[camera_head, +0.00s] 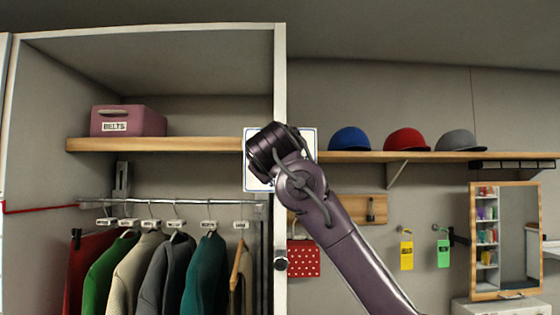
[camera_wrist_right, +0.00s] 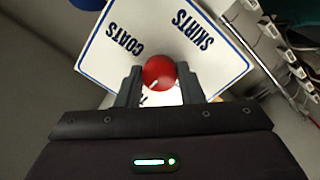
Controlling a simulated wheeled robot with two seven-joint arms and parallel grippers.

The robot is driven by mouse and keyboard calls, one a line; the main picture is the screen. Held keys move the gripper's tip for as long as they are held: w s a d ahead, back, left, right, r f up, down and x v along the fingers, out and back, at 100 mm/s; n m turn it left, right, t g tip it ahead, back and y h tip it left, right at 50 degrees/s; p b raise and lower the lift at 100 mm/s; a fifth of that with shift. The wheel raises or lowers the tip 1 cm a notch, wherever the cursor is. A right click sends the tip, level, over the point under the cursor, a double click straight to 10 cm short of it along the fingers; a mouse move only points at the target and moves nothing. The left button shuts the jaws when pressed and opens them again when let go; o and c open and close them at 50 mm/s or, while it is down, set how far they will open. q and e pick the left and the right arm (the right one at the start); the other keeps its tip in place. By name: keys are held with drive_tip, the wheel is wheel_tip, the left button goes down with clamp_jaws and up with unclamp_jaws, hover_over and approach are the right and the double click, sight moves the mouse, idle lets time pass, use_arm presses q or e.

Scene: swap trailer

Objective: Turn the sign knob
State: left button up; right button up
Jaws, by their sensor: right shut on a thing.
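The sign is a white board with a blue border, and in the head view its edges (camera_head: 252,181) show behind my right arm on the closet's upright post. In the right wrist view the sign (camera_wrist_right: 160,35) reads COATS and SKIRTS, and a third label is mostly hidden. The round red sign knob (camera_wrist_right: 158,72) has a small white mark at its lower left. My right gripper (camera_wrist_right: 159,80) is shut on the knob, one finger on each side. In the head view my right wrist hides the knob and fingers. My left gripper is not in view.
A wooden shelf (camera_head: 190,145) with a BELTS box (camera_head: 128,121) is left of the sign, above a rail of hanging clothes (camera_head: 165,270). Right of it, a shelf (camera_head: 400,157) holds three caps. A mirror (camera_head: 517,240) stands far right.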

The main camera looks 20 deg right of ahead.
drive_tip(key=shift+w+f, duration=0.1)
drive_tip(key=shift+f, duration=0.2)
drive_tip(key=o, duration=1)
drive_tip(key=shift+r, duration=0.2)
drive_tip(key=b+v, duration=0.4)
drive_tip(key=v, duration=0.4)
